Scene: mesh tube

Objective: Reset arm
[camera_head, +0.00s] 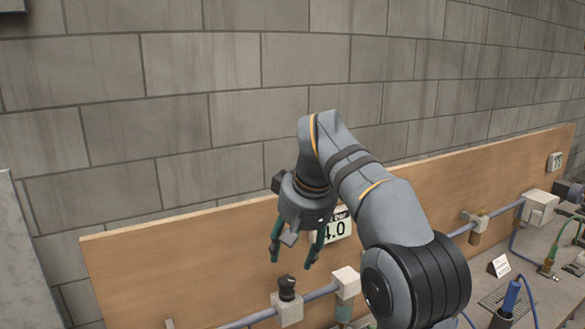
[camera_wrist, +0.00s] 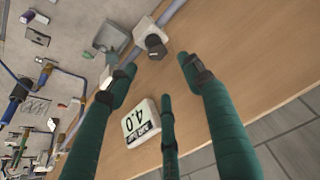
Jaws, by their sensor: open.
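My gripper (camera_head: 292,254) hangs from my bent arm in front of the wooden backboard, pointing down. Its green fingers are apart, with nothing between them. In the wrist view, the green fingers of my gripper (camera_wrist: 150,85) spread wide over the board. A black knob on a light block (camera_head: 287,289) sits on the pipe just below the fingertips, apart from them in the head view. The knob (camera_wrist: 154,44) also shows in the wrist view, beyond the fingertips. My arm hides part of the board and pipe.
A white "4.0" sign (camera_head: 335,228) is on the wooden backboard (camera_head: 180,265) behind my gripper. A grey pipe (camera_head: 320,292) runs along the board. A blue-handled tool (camera_head: 510,298), a small card (camera_head: 499,265) and other fittings lie on the bench at the right. The grey block wall (camera_head: 180,110) is bare.

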